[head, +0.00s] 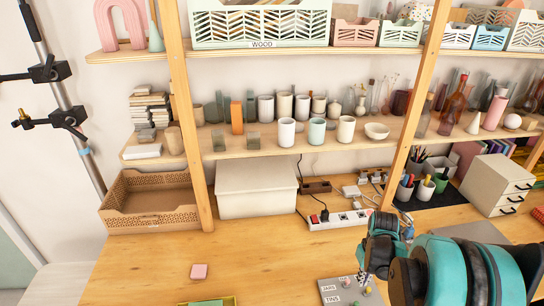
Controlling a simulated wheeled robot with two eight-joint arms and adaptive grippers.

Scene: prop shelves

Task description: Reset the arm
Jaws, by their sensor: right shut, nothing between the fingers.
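My right arm comes in at the lower right, with teal and black links. My right gripper (364,274) points down above the wooden table (150,270), close to a grey board (330,292) with labels reading "JARS" and "TINS". The gripper is shut and holds nothing. How far its tips are above the board is hard to tell. My left arm and gripper are not in view.
A pink block (198,271) lies on the table, with a yellow-green tray edge (212,301) below it. A white box (256,190), a brown crate (150,202), a power strip (338,220) and a drawer unit (496,184) stand at the back under shelves of cups and bottles.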

